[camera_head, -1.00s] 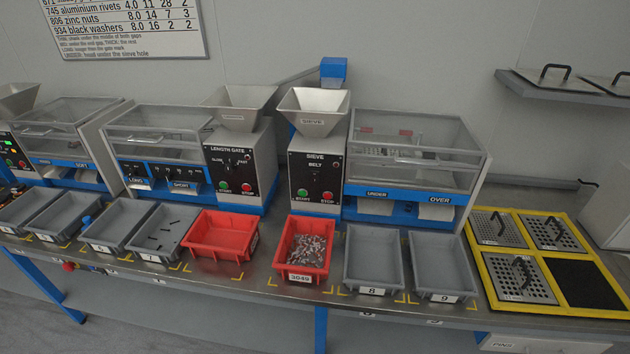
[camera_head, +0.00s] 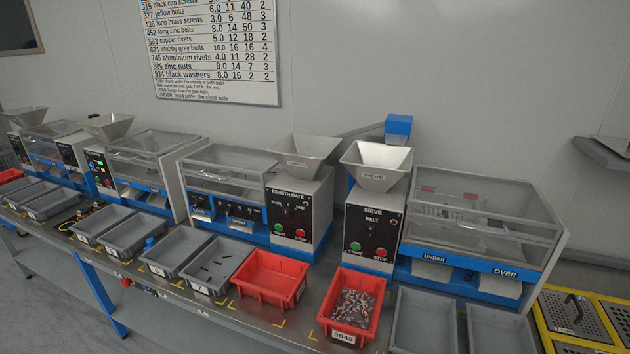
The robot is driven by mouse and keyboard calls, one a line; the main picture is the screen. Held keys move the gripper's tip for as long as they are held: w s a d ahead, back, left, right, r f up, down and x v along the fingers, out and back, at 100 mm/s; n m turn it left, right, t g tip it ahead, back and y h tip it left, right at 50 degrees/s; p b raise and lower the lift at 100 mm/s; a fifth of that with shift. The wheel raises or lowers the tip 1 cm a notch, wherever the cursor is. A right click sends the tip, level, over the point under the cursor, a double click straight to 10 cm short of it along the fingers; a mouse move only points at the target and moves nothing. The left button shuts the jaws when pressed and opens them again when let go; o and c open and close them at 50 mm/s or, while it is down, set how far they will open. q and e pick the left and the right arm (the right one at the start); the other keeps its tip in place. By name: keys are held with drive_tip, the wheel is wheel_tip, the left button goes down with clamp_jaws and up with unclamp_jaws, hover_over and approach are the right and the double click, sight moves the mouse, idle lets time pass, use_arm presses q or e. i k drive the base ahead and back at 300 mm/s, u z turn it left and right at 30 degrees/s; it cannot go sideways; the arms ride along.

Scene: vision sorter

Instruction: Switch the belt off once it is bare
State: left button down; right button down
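The sieve machine (camera_head: 368,228) has a panel marked BELT, with a green START button (camera_head: 355,247) and a red STOP button (camera_head: 380,253). Its clear-covered box (camera_head: 478,215) stands to the right; whether anything lies on a belt inside is too unclear to tell. The length gate machine (camera_head: 297,212) to its left also has a green START (camera_head: 278,228) and a red STOP (camera_head: 300,233). A red bin (camera_head: 342,338) labelled 3049 holds many small pieces. Another red bin (camera_head: 270,282) looks empty. Neither of my grippers is in view.
Grey trays stand along the bench's front edge; one (camera_head: 200,288) holds a few dark pieces. Two more grey trays (camera_head: 425,297) under the UNDER and OVER chutes look empty. A yellow-framed rack (camera_head: 548,330) is at right, a wall shelf (camera_head: 603,153) above. A chart (camera_head: 217,50) hangs behind.

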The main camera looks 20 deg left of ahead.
sight(370, 230)
drive_tip(key=k, duration=0.6)
drive_tip(key=z, duration=0.6)
drive_tip(key=i, duration=1.05)
drive_tip(key=u, duration=0.55)
